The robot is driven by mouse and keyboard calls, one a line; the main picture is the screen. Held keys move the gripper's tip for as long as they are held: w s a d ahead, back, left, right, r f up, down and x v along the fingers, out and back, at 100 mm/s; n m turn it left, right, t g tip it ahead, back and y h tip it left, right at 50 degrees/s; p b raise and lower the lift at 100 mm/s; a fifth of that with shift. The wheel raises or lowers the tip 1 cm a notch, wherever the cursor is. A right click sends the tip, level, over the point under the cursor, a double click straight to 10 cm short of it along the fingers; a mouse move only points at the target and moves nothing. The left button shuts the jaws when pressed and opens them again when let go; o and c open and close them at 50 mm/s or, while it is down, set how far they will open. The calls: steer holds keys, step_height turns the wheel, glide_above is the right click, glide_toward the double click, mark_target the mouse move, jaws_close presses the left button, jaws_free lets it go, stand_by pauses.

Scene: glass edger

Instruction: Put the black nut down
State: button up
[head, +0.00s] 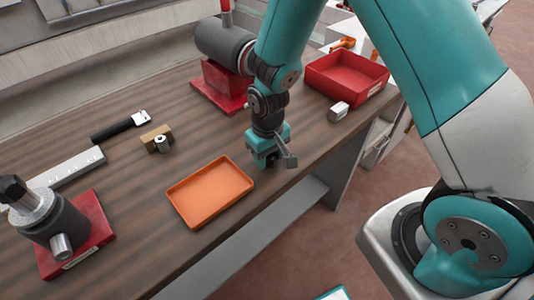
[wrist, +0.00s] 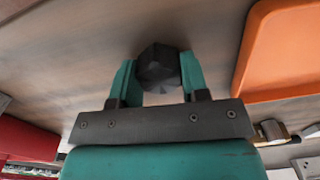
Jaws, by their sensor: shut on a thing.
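My gripper (head: 268,160) points down at the wooden bench (head: 118,185), close to its front edge and to the right of the orange tray (head: 187,217). In the wrist view my gripper (wrist: 160,75) is shut on the black nut (wrist: 160,66), a dark, faceted piece held between the two teal fingers. The nut is low over the bench; I cannot tell whether it touches the surface. The orange tray is empty and also shows at the right of the wrist view (wrist: 285,50).
A red tray (head: 318,86) stands at the back right, with a small pale block (head: 338,111) before it. A brass block (head: 150,133) and a black-handled tool (head: 112,130) lie to the left. Grey machines on red bases stand behind and at front left. Bare bench surrounds the orange tray.

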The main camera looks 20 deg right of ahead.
steer(key=o, duration=1.1)
steer(key=shift+r, duration=0.1)
step_height(320, 180, up, 12)
steer(key=b, duration=0.2)
steer(key=s+a+r+n+y, duration=0.1)
steer(key=s+r, duration=0.3)
steer(key=s, duration=0.2)
steer(key=s+a+r+n+y, duration=0.1)
steer(key=s+a+r+n, duration=0.1)
steer(key=s+r, duration=0.2)
steer(key=s+a+r+n+y, duration=0.1)
steer(key=s+r, duration=0.3)
steer(key=s, duration=0.4)
steer(key=shift+s+a+n+y, duration=0.3)
steer(key=shift+s+a+y, duration=0.1)
steer(key=shift+y, duration=0.2)
